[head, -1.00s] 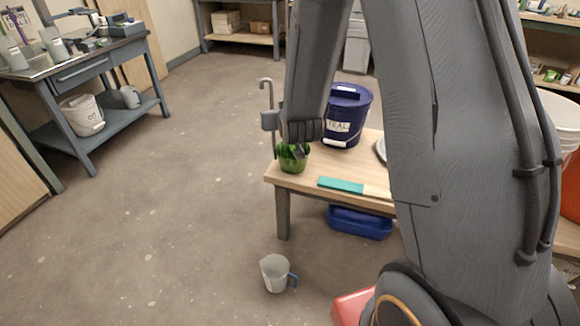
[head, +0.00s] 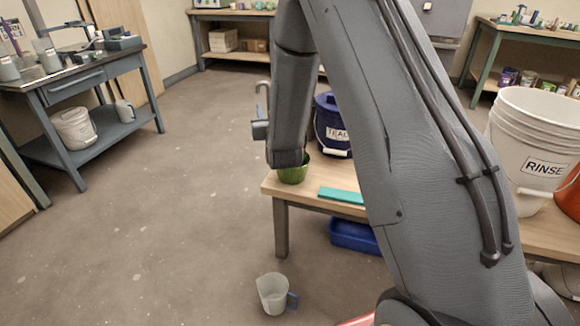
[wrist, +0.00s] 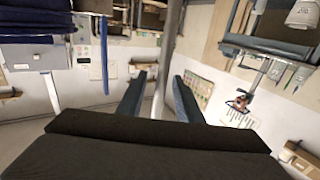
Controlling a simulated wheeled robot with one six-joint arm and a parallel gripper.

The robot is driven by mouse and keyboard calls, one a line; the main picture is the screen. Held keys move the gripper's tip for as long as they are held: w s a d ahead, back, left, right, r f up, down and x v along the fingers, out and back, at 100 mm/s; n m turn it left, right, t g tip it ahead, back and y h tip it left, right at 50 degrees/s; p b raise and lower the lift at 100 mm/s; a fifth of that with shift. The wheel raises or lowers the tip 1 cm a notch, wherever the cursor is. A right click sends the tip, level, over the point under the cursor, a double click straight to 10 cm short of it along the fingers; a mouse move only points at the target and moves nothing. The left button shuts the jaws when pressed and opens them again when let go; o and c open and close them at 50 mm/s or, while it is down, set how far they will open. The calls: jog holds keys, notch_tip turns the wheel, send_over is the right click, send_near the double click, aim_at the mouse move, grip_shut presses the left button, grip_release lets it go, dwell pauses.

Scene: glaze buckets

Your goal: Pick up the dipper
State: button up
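The dipper (head: 260,92) shows in the head view as a thin grey rod with a hooked top, at the table's near left corner. Its lower part is hidden behind my gripper and arm. My gripper (head: 260,130) is at the rod, below the hook, beside the green bowl (head: 292,173). In the wrist view the grey rod (wrist: 168,45) runs upright between the two fingers of my gripper (wrist: 160,76). The fingers are apart, with a gap visible on each side of the rod. The dipper's cup cannot be seen.
The wooden table (head: 300,189) holds a dark blue TEAL bucket (head: 335,115), a teal strip (head: 341,194) and a white RINSE bucket (head: 535,130). A blue tub (head: 352,235) lies below. A grey jug (head: 272,293) stands on the floor. Floor to the left is open.

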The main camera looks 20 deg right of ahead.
jog(key=shift+w+d, duration=0.1)
jog(key=shift+w, duration=0.75)
jog(key=shift+c, duration=0.2)
grip_shut()
dwell(0.6)
